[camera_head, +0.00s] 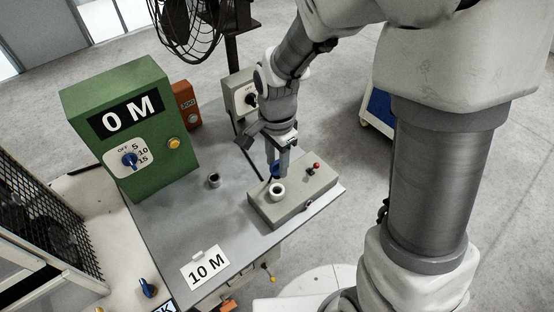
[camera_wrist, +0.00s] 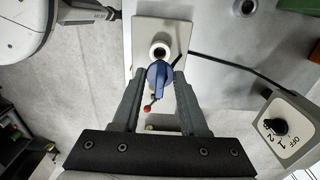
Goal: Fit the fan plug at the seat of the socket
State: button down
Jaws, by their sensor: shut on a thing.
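My gripper (camera_head: 277,160) points down over the grey socket box on the bench. In the wrist view its two fingers (camera_wrist: 158,84) are closed around the blue fan plug (camera_wrist: 159,76). The plug also shows as a small blue piece below the fingers in the head view (camera_head: 274,170). The socket (camera_head: 277,191) is a white ring with a dark hole on top of the box (camera_head: 318,187). In the wrist view the socket (camera_wrist: 159,48) lies just beyond the plug, which overlaps its near edge in the picture. The gap in height between them is hard to tell.
A red-tipped lever (camera_head: 316,166) stands on the box near the gripper. A small dark-holed cylinder (camera_head: 213,180) stands on the bench to the left. A green "0 M" box (camera_head: 130,125), a grey dial box (camera_head: 240,97) and a "10 M" card (camera_head: 206,270) are nearby. The fan (camera_head: 190,25) stands behind.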

aim_at(277, 168)
jog(key=shift+f+b, duration=1.7)
jog(key=shift+f, duration=0.65)
jog(key=shift+f+b, duration=1.5)
jog(key=shift+f, duration=0.25)
jog(key=shift+c, duration=1.8)
grip_release()
notch_tip(277, 168, up, 18)
jog(key=p, duration=0.2)
jog(key=shift+f+p, duration=0.25)
jog(key=shift+p, duration=0.05)
